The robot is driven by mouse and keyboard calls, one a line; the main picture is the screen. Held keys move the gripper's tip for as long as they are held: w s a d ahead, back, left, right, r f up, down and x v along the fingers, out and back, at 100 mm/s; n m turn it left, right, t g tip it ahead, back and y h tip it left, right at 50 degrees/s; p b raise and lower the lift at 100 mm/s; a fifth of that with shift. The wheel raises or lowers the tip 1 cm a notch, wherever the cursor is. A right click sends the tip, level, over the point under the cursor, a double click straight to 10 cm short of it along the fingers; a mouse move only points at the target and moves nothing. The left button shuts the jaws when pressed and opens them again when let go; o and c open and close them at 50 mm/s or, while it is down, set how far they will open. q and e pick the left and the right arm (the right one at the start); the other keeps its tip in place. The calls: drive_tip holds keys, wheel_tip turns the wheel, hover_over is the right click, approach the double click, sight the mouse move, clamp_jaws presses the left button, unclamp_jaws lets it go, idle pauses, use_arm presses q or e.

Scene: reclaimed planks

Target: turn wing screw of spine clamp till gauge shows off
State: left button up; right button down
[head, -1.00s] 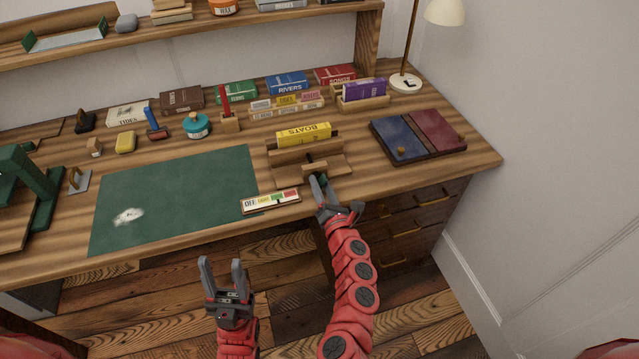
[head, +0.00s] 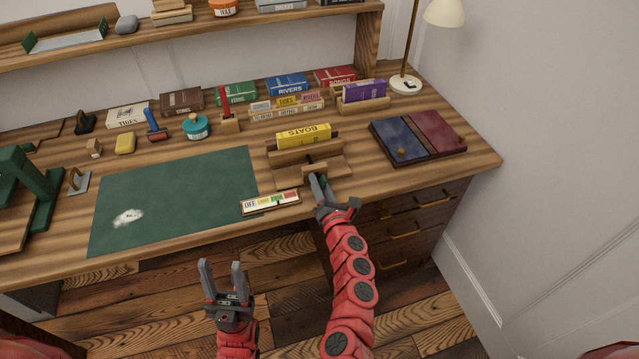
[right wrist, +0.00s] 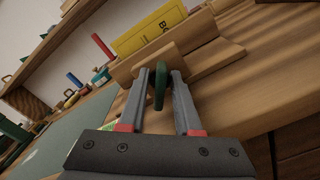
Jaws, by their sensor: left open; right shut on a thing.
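The wooden spine clamp (head: 285,175) stands near the desk's front edge and holds the yellow BOATS book (head: 303,136). Its green wing screw (right wrist: 159,88) sits between the fingers of my right gripper (right wrist: 160,78), which is shut on it. In the head view my right gripper (head: 317,183) hides most of the screw. The gauge strip (head: 270,202) lies in front of the clamp, with OFF at its left end and yellow, green and red fields to the right. Its pointer is too small to read surely. My left gripper (head: 225,277) is open and empty, in front of the desk.
A green mat (head: 175,195) lies left of the clamp. A blue and red book board (head: 418,136) lies to the right. Several books, a teal jar (head: 196,126) and tools stand behind. A lamp (head: 405,84) stands at back right.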

drive_tip(key=shift+n, duration=0.3)
drive_tip(key=n+b, duration=0.1)
drive_tip(key=n, duration=0.2)
drive_tip(key=shift+a+f+n+b, duration=0.1)
drive_tip(key=shift+f+n+b, duration=0.05)
drive_tip(key=shift+n+b, duration=0.25)
drive_tip(key=n+b, duration=0.1)
drive_tip(key=n, duration=0.3)
drive_tip(key=shift+n+b, duration=0.3)
drive_tip(key=shift+b, duration=0.05)
drive_tip(key=n+b, duration=0.1)
drive_tip(key=n, duration=0.3)
drive_tip(key=shift+b, duration=0.4)
drive_tip(key=n+b, duration=0.1)
drive_tip(key=n, duration=0.4)
drive_tip(key=shift+b, duration=0.3)
drive_tip(key=n+b, duration=0.1)
drive_tip(key=n, duration=0.4)
drive_tip(key=shift+b, duration=0.35)
drive_tip(key=n+b, duration=0.1)
drive_tip(key=n, duration=0.3)
drive_tip(key=n+b, duration=0.1)
drive_tip(key=n, duration=0.3)
drive_tip(key=shift+n, duration=0.3)
drive_tip(key=shift+n+b, duration=0.3)
drive_tip(key=shift+n, duration=1.7)
